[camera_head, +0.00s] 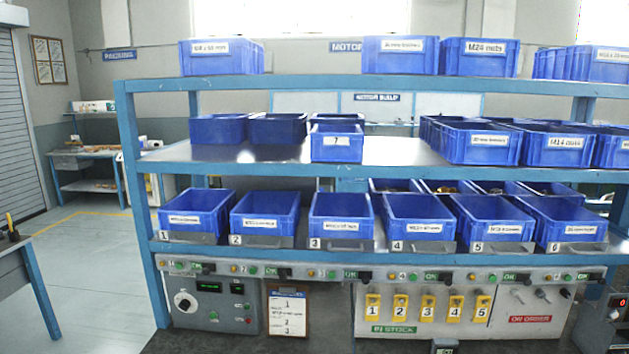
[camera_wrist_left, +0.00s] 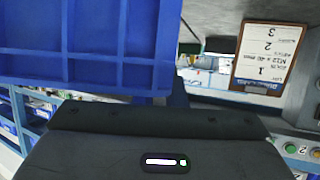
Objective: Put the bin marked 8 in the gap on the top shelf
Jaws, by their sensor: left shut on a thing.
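In the left wrist view a large blue bin (camera_wrist_left: 80,45) fills the upper left, close to the camera. My left gripper (camera_wrist_left: 176,98) is shut on it; the fingertips are mostly hidden behind the dark gripper body. No number shows on this bin's visible side. In the head view neither gripper shows. The top shelf (camera_head: 310,88) holds a blue bin (camera_head: 221,57) at the left and another blue bin (camera_head: 400,56) right of centre, with a wide empty gap between them. I cannot see a marking 8 in either view.
A bin marked 7 (camera_head: 336,143) stands on the middle shelf (camera_head: 385,153), with bare shelf on both sides. The bottom shelf carries a row of bins over plates 1 to 6. Control panels (camera_head: 215,303) and a clipboard (camera_head: 287,308) are below. Open floor (camera_head: 90,265) lies left.

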